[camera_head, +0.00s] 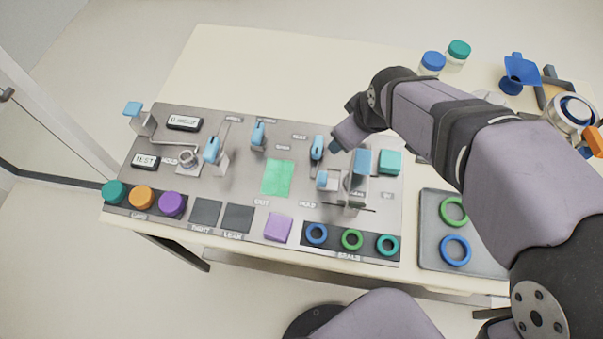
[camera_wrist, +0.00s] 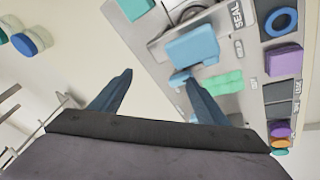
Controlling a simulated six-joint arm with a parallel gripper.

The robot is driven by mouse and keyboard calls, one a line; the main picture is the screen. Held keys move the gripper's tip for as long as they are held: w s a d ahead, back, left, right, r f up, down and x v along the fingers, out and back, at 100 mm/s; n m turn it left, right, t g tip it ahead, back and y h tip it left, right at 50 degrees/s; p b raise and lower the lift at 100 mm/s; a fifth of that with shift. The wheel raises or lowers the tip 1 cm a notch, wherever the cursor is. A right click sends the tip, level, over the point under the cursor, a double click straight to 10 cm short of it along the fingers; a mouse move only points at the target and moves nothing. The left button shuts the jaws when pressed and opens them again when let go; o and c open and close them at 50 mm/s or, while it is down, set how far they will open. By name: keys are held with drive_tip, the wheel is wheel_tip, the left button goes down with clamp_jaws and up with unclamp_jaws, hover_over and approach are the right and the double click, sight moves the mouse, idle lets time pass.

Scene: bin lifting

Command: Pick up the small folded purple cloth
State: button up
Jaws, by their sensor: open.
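The small folded purple cloth (camera_head: 278,228) lies flat at the front edge of the grey board (camera_head: 240,165), between a dark square pad and the row of ring seals. In the wrist view the purple cloth (camera_wrist: 285,60) is at the upper right, away from my fingers. My gripper (camera_head: 337,146) is above the back right part of the board, behind and to the right of the cloth, partly hidden by my wrist. In the wrist view my gripper (camera_wrist: 159,77) is open, with nothing between its fingers.
A light blue lever fixture (camera_head: 345,185) stands upright close to my gripper. A flat green cloth (camera_head: 277,178) lies behind the purple one. Blue, green and teal rings (camera_head: 351,239) are on its right. Dark pads (camera_head: 238,218) and round caps (camera_head: 141,197) are on its left.

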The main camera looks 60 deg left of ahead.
drive_tip(key=s+f+n+g+h, duration=0.1)
drive_tip(key=s+f+n+h, duration=0.15)
drive_tip(key=s, duration=0.95)
drive_tip(key=n+g+h, duration=0.1)
drive_tip(key=n+h, duration=0.1)
drive_tip(key=n, duration=0.2)
hover_over(280, 226)
drive_tip(key=shift+d+f, duration=0.15)
drive_tip(key=shift+f, duration=0.75)
drive_tip(key=shift+f+p, duration=1.3)
drive_tip(key=shift+f, duration=2.4)
drive_tip(key=c, duration=1.1)
